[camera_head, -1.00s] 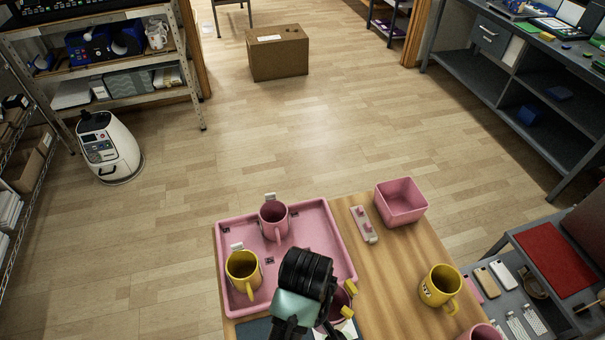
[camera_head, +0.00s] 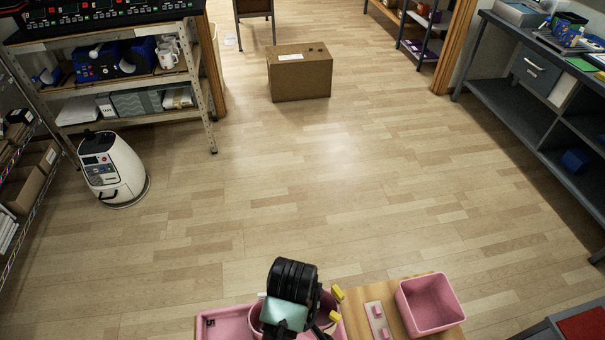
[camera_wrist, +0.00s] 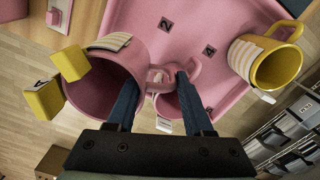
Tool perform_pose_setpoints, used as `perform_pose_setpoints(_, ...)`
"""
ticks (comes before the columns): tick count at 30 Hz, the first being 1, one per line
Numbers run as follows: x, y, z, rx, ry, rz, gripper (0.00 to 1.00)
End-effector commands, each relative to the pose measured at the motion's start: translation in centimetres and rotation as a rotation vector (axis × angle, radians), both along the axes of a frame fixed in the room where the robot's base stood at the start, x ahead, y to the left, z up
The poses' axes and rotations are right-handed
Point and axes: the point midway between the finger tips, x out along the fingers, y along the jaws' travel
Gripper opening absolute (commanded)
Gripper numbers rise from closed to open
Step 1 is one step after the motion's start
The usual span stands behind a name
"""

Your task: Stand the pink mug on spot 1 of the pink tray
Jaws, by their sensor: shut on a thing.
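I cannot tell whether this mug touches the tray. A yellow mug (camera_wrist: 270,70) is at the right. In the head view my gripper (camera_head: 291,300) covers much of the pink tray (camera_head: 228,318); the fingertips are hidden.
A pink open box (camera_head: 430,303) and a pale strip with pink pegs (camera_head: 376,320) are on the wooden table right of the tray. Floor beyond the table is clear up to a cardboard box (camera_head: 300,75).

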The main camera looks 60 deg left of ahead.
Motion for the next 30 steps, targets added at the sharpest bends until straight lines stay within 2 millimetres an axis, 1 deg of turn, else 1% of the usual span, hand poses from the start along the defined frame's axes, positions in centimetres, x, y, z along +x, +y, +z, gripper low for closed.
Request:
perform_pose_setpoints(1,0.0,0.0,-0.8,-0.002,0.001,0.000,0.00)
perform_pose_setpoints(3,0.0,0.0,-1.8,-0.001,0.000,0.000,0.00)
perform_pose_setpoints(8,0.1,0.0,-3.3,0.000,-0.001,0.000,0.00)
perform_pose_setpoints(12,0.0,0.0,-5.5,-0.001,0.000,-0.001,0.00)
perform_pose_setpoints(15,0.1,0.0,-6.5,0.000,-0.002,-0.001,0.00)
perform_pose_setpoints(18,0.1,0.0,-6.9,0.002,-0.003,-0.001,0.00)
perform_pose_setpoints(24,0.1,0.0,-6.9,0.002,-0.004,-0.001,0.00)
perform_pose_setpoints(28,0.1,0.0,-7.2,0.002,-0.003,-0.001,0.00)
perform_pose_setpoints(29,0.0,0.0,-7.2,0.001,-0.001,-0.001,0.57)
perform_pose_setpoints(30,0.0,0.0,-7.2,0.001,-0.001,-0.001,0.64)
